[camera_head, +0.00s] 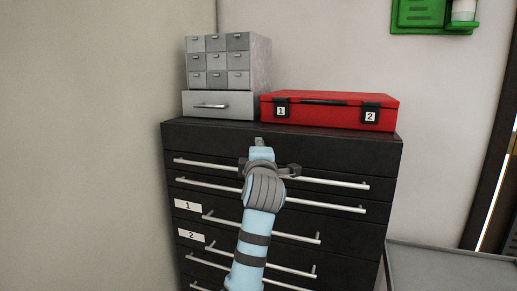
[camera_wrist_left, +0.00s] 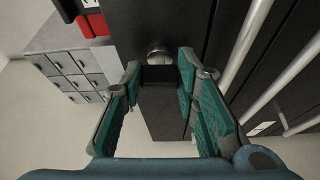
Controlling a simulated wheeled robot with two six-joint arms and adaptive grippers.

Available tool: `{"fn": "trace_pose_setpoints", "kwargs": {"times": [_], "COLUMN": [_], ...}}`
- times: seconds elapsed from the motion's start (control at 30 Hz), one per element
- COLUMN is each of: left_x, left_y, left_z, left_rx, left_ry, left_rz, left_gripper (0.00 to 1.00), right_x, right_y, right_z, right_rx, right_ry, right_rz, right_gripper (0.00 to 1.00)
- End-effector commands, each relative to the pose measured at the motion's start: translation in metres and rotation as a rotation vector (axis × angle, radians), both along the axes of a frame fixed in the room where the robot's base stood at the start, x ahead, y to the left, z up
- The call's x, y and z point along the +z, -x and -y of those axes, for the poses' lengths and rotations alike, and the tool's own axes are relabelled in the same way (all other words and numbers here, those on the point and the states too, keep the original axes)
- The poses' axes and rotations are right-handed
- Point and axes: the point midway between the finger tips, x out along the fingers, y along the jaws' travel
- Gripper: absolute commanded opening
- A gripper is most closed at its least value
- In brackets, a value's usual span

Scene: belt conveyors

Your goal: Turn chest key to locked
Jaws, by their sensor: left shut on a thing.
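The black chest (camera_head: 330,150) stands against the wall, with its lock in the top band above the drawers. My left gripper (camera_head: 260,148) is in front of this band and hides most of the lock in the head view. In the left wrist view, the round silver lock (camera_wrist_left: 158,52) sits just beyond my fingertips. The teal fingers (camera_wrist_left: 160,72) are shut on the dark key (camera_wrist_left: 160,76) at the lock. The key's turn angle cannot be told. My right gripper is in neither view.
A red case (camera_head: 330,112) and a grey small-drawer cabinet (camera_head: 219,104) stand on the chest. Long silver drawer handles (camera_head: 318,180) stick out near my left gripper. A grey surface (camera_head: 450,270) lies at the lower right.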

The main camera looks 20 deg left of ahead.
Motion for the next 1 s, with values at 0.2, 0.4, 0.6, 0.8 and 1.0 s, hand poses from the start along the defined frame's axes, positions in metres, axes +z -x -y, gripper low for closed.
{"fn": "trace_pose_setpoints", "kwargs": {"times": [0.2,0.4,0.6,0.8,1.0], "left_x": [-0.0003,-0.0009,-0.001,-0.0009,-0.0001], "left_y": [-0.0003,-0.0003,-0.0003,-0.0003,-0.0001], "left_z": [0.0004,0.0003,0.0003,0.0003,0.0002], "left_rx": [-0.001,-0.001,-0.001,-0.001,-0.001], "left_ry": [0.062,0.077,0.077,0.077,0.076], "left_rz": [0.001,0.001,0.002,0.002,0.004], "left_gripper": [0.0,0.0,0.0,0.46,0.48], "right_x": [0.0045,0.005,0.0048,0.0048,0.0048], "right_y": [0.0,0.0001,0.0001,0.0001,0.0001], "right_z": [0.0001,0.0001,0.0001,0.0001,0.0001], "right_rx": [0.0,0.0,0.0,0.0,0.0], "right_ry": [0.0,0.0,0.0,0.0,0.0], "right_rz": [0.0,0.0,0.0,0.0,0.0], "right_gripper": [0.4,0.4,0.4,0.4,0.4]}}
